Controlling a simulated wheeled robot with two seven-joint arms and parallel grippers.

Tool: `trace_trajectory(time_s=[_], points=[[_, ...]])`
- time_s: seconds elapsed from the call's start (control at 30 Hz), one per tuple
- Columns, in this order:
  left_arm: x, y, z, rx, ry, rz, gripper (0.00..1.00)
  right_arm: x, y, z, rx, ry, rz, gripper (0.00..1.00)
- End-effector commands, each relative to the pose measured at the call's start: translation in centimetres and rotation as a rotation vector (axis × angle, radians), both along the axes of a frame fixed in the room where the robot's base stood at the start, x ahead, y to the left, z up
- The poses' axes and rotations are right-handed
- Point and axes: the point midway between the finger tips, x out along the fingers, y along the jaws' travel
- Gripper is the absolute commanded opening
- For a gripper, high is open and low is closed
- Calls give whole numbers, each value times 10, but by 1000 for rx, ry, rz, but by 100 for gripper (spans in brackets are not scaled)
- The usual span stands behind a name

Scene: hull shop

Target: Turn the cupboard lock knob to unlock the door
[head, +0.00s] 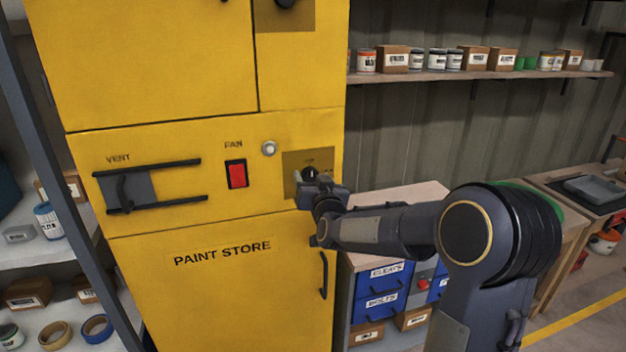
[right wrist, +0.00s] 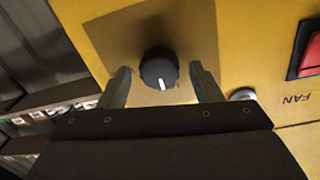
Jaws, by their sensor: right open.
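The lock knob (right wrist: 159,69) is a round black dial with a white pointer line, on a brownish square plate (right wrist: 110,35) on the yellow cupboard. In the head view the plate (head: 325,157) shows right of the fan switch, and the knob (head: 309,173) is partly hidden by my gripper. My right gripper (head: 308,183) is in front of the plate. In the right wrist view my right gripper (right wrist: 160,88) is open, with one finger on each side of the knob and visible gaps between. The cupboard door (head: 225,290), marked PAINT STORE, looks closed. My left gripper is not in view.
A red fan switch (head: 237,174), a round grey button (head: 269,148) and a vent slider (head: 125,188) are on the same panel. The door handle (head: 323,275) is below my gripper. A drawer unit (head: 380,285) stands to the right, below a shelf (head: 480,75) of cans and boxes.

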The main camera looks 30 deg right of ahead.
Motion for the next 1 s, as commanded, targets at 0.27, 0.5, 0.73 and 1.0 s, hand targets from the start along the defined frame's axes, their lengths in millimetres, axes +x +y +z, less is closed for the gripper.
trace_trajectory(time_s=[0.27, 0.5, 0.73, 1.0], points=[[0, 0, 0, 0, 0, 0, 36, 0, 0, 0, 0, 0, 0, 28], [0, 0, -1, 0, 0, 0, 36, 0, 0, 0, 4, -1, 0, 14], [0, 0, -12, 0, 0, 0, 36, -1, 0, -2, 62, -18, -1, 14], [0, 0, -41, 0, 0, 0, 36, -1, -1, -4, 246, -64, -1, 14]])
